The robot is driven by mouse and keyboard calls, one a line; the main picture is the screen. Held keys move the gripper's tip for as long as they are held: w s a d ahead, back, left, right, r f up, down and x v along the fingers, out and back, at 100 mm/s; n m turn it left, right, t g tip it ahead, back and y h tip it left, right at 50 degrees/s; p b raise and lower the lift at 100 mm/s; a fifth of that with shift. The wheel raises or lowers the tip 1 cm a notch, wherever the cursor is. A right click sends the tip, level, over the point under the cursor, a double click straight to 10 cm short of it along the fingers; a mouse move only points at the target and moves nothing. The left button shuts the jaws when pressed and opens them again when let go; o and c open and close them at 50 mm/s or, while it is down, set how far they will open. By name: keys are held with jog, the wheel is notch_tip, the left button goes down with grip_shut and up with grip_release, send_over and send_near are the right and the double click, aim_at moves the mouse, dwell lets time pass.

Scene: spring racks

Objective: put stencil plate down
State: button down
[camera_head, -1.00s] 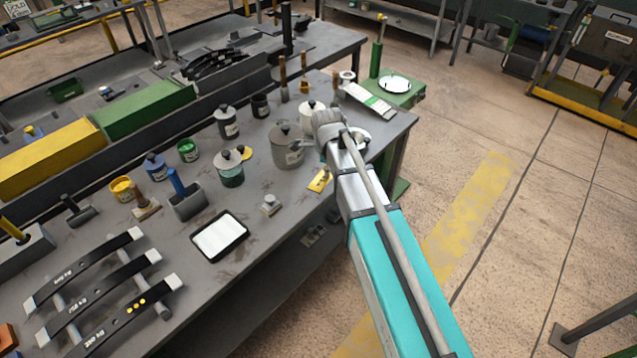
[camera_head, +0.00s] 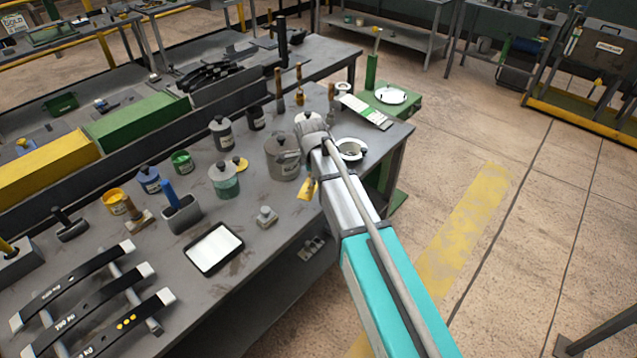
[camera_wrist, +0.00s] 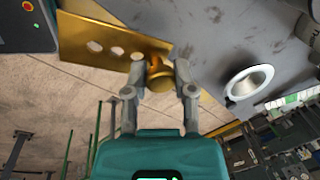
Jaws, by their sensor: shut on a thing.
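The stencil plate (camera_wrist: 105,44) is a flat brass-yellow plate with several holes and a round knob. In the wrist view, my gripper (camera_wrist: 159,74) is shut on the knob, with one finger on each side. In the head view, the plate (camera_head: 306,189) shows as a small yellow piece just left of my arm, near the workbench's front edge. My fingers are hidden behind my wrist there. I cannot tell whether the plate touches the workbench top (camera_head: 285,230).
A grey lidded pot (camera_head: 283,158) stands left of my wrist, and a white round dish (camera_head: 351,149) to its right. A small metal block (camera_head: 266,217) and a white-topped tray (camera_head: 214,248) lie nearer. Bare bench top shows between these and the front edge.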

jog(key=w+f+b, duration=0.2)
jog(key=w, duration=0.1)
jog(key=w+d+f+b, duration=0.1)
jog(key=w+f+b, duration=0.1)
jog(key=w+f, duration=0.1)
jog(key=w+f+b, duration=0.2)
jog(key=w+b, duration=0.1)
jog(key=w, duration=0.1)
jog(key=shift+d+f, duration=0.15)
jog(key=shift+f, duration=0.2)
jog(key=shift+s, duration=0.1)
jog(key=shift+w+f+b, duration=0.55)
jog(key=shift+f+b, duration=0.15)
jog(key=shift+s+f+b, duration=0.15)
jog(key=shift+f+b, duration=1.15)
jog(key=shift+f, duration=0.15)
jog(key=shift+c, duration=2.2)
grip_release()
